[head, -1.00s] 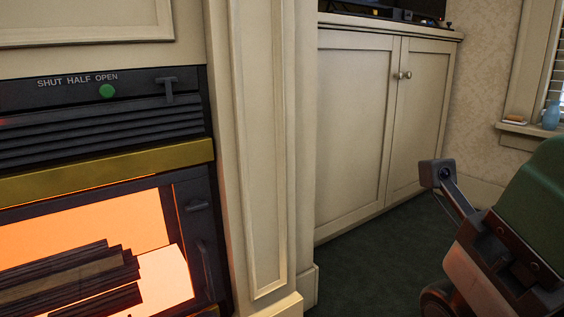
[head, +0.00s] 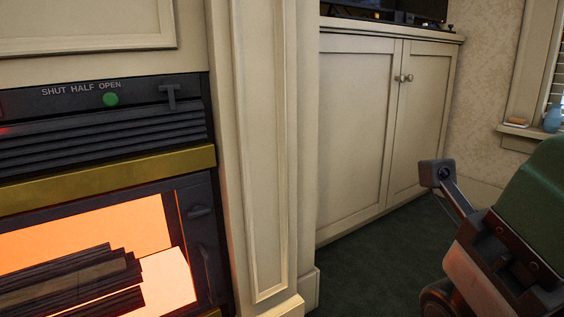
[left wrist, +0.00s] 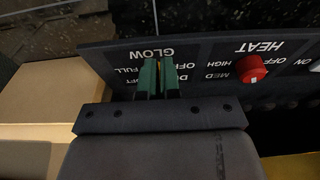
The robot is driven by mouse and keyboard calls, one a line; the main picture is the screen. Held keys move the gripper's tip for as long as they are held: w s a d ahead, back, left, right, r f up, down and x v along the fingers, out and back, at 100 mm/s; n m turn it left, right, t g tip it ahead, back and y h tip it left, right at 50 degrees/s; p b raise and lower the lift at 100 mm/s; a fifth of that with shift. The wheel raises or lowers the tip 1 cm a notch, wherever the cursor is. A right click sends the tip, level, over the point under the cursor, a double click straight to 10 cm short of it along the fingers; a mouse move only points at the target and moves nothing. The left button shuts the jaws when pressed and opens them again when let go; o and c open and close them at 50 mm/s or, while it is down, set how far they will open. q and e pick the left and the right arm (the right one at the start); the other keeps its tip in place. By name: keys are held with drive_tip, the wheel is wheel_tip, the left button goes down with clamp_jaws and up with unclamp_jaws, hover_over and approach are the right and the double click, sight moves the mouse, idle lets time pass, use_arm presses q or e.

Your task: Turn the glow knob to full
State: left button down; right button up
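The black control panel (left wrist: 205,50) shows upside down in the left wrist view. The left gripper is not in the head view. My right arm shows at the right of the head view, but its fingers are not visible.
A red HEAT knob (left wrist: 252,68) sits beside the GLOW marks. The fireplace has a glowing firebox (head: 90,230), a brass strip (head: 100,174) and a T-shaped lever (head: 169,98). A cream cabinet (head: 355,130) stands to the right, with clear green carpet (head: 375,255) before it.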

use_arm(q)
wheel_tip(320, 180, up, 6)
drive_tip(key=p, duration=0.4)
drive_tip(key=shift+w+f, duration=0.1)
drive_tip(key=shift+f, duration=0.1)
